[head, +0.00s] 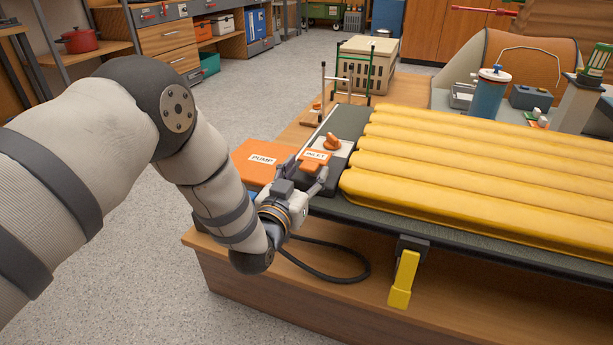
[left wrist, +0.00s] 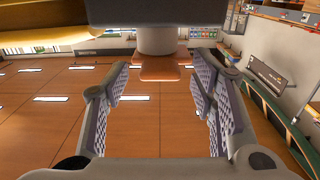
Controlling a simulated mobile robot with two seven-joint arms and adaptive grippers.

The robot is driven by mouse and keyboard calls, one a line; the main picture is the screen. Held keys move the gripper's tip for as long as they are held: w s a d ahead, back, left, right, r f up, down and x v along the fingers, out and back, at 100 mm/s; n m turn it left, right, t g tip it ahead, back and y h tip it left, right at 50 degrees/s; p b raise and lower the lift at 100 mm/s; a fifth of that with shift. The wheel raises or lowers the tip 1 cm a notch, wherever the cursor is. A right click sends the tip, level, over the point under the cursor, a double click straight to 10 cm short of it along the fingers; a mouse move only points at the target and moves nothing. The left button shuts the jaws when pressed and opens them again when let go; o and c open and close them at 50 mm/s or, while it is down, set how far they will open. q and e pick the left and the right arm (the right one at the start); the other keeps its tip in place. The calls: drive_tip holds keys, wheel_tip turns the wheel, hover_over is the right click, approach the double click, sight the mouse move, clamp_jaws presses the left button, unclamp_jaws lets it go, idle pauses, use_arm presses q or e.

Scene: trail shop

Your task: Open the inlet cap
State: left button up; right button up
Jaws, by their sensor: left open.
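The yellow sleeping mat (head: 480,180) has a dark end strip with a pale plate. On it are an orange tab labelled INLET (head: 317,155) and an orange knob-like piece (head: 332,142); I cannot tell which is the cap. My left gripper (head: 306,172) is open beside the near-left side of the INLET tab. In the left wrist view its two fingers (left wrist: 163,98) stand wide apart, with an orange flap (left wrist: 160,66) under a pale round neck at the top between them. Contact is not clear. My right gripper is not in view.
An orange PUMP box (head: 258,162) lies just left of the gripper on the wooden platform (head: 235,252). A black hose (head: 350,279) loops below. A yellow lever (head: 403,280) hangs at the front edge. A beige crate (head: 367,68) stands behind. The grey floor at left is clear.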

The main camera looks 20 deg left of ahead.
use_arm(q)
drive_tip(key=shift+w, duration=0.4)
drive_tip(key=c, duration=1.1)
drive_tip(key=shift+c, duration=0.2)
